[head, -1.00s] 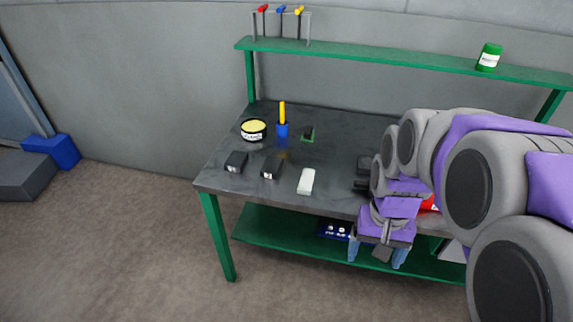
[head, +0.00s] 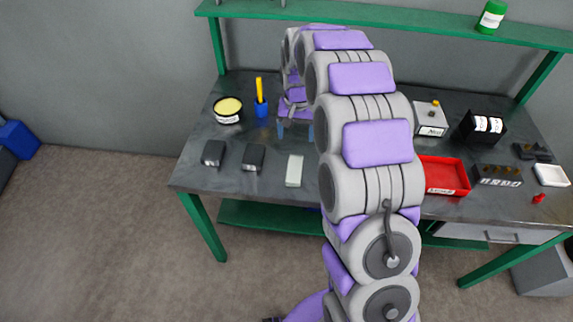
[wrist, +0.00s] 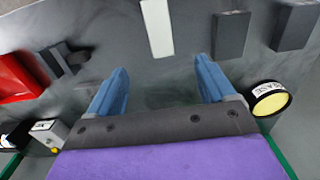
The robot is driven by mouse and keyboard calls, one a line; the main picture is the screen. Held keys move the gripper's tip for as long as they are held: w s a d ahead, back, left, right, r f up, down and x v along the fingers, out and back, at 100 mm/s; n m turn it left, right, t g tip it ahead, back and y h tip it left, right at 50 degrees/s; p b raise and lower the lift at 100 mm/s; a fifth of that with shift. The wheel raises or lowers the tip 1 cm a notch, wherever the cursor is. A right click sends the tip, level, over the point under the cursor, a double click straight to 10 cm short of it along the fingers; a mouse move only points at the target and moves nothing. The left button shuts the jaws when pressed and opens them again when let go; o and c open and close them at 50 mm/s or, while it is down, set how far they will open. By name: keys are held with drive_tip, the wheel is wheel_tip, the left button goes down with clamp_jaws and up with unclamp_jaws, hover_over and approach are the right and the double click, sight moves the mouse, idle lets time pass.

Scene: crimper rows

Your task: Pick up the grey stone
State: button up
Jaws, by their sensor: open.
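A pale grey bar (head: 294,170) lies on the dark bench top near its front edge; it also shows at the top of the wrist view (wrist: 158,27). Two dark grey blocks, one (head: 253,157) closer to the bar and one (head: 214,153) farther left, lie in the same row; both show in the wrist view (wrist: 231,34) (wrist: 295,25). I cannot tell for certain which is the grey stone. My gripper (wrist: 160,88) is open with nothing between its blue fingers. It hangs over the bench behind the pale bar, apart from it; the head view shows its fingers (head: 296,130) partly.
A tin with yellow contents (head: 228,110) and a blue holder (head: 262,108) stand left of my gripper. A red tray (head: 444,175) is to the right. A green shelf (head: 390,14) runs above the back.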

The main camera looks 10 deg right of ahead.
wheel_tip(320, 180, down, 4)
drive_tip(key=d, duration=0.1)
drive_tip(key=b, duration=0.3)
hover_over(294, 169)
drive_tip(key=f, duration=0.7)
drive_tip(key=shift+a+f, duration=0.25)
drive_tip(key=shift+w+d+f, duration=0.1)
drive_tip(key=shift+d+f, duration=0.3)
drive_tip(key=shift+d, duration=0.1)
wheel_tip(294, 169, down, 4)
drive_tip(key=shift+f+b, duration=0.25)
drive_tip(key=shift+b, duration=0.4)
drive_tip(key=shift+a+f, duration=0.15)
drive_tip(key=shift+f, duration=0.05)
drive_tip(key=shift+a+r, duration=0.1)
drive_tip(key=shift+a, duration=0.15)
drive_tip(key=shift+d, duration=0.5)
drive_tip(key=c, duration=0.7)
drive_tip(key=shift+a, duration=0.35)
drive_tip(key=c, duration=0.7)
drive_tip(key=shift+d, duration=0.1)
